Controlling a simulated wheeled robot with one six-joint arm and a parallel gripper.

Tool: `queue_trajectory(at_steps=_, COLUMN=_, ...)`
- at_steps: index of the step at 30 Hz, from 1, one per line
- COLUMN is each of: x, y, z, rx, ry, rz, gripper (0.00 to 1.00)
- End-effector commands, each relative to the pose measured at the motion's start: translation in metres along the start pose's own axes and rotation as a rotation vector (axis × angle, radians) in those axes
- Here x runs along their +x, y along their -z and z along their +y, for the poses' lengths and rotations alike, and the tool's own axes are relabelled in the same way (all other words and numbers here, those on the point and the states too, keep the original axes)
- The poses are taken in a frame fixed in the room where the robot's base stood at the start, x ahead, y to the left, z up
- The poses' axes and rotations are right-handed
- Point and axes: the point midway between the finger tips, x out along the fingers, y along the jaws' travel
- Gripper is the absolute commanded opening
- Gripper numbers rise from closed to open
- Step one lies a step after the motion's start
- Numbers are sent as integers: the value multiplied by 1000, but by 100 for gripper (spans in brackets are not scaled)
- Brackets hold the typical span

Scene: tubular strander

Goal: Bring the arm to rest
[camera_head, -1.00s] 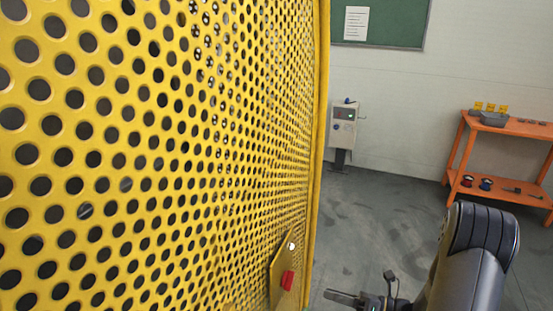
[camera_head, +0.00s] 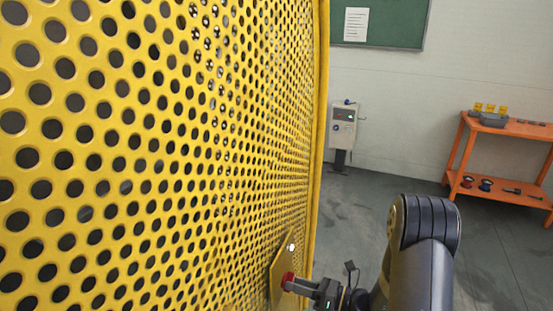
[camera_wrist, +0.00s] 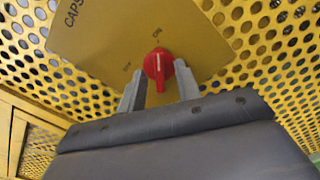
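My gripper (camera_head: 298,284) is at the red rotary knob (camera_head: 287,281) on the yellow panel (camera_head: 278,265) of the perforated guard. In the wrist view, the two grey fingers of my gripper (camera_wrist: 159,72) are spread apart, one on each side of the lower part of the red knob (camera_wrist: 158,63). Small gaps show beside the knob, and I cannot tell whether either finger touches it. The knob's white mark points up toward the "ON" label. The panel (camera_wrist: 95,35) also carries an "OFF" label and partly cut-off lettering. My arm extends up from the lower right in the head view.
The yellow perforated guard (camera_head: 150,150) fills the left side, close to my arm. A grey control post (camera_head: 343,128) stands by the back wall. An orange shelf table (camera_head: 500,127) with small items stands at right. The grey floor between is clear.

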Motion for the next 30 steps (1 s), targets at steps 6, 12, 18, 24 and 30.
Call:
queue_trajectory(at_steps=6, x=0, y=2, z=-2, rx=-203, ry=-1, rz=0, gripper=32)
queue_trajectory(at_steps=12, x=0, y=2, z=-1, rx=-384, ry=-1, rz=0, gripper=32)
queue_trajectory(at_steps=18, x=0, y=1, z=-1, rx=-519, ry=-1, rz=0, gripper=32)
queue_trajectory(at_steps=24, x=0, y=0, z=0, rx=-579, ry=0, rz=0, gripper=32)
queue_trajectory(at_steps=30, x=0, y=0, z=0, rx=-586, ry=0, rz=1, gripper=32)
